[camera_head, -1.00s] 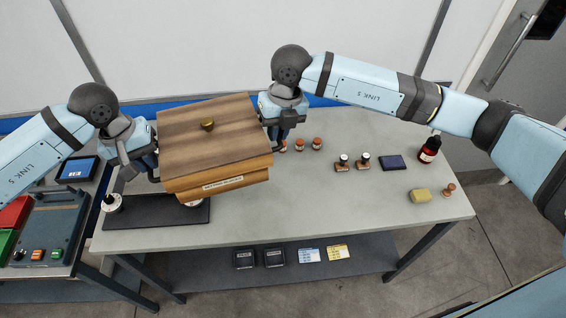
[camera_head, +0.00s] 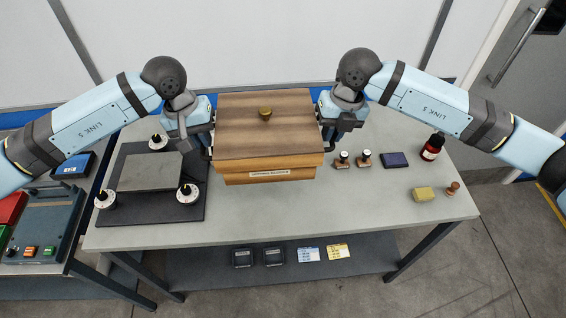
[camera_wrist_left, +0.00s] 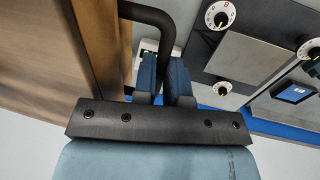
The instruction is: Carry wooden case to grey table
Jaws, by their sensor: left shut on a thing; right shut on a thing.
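The wooden case (camera_head: 265,128) has a brown lid with a brass knob and a label on its front. It is held between my two grippers over the middle-left of the grey table (camera_head: 400,213). My left gripper (camera_head: 205,140) is shut on the dark handle at the case's left side. That handle (camera_wrist_left: 165,22) and the case's side (camera_wrist_left: 95,40) also show in the left wrist view, with the blue finger pads closed by the handle. My right gripper (camera_head: 328,130) is at the case's right side, shut on it; its handle there is mostly hidden.
A dark mat with a grey plate (camera_head: 150,172) and white dials (camera_head: 187,193) lies left of the case. Bare tabletop lies in front.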

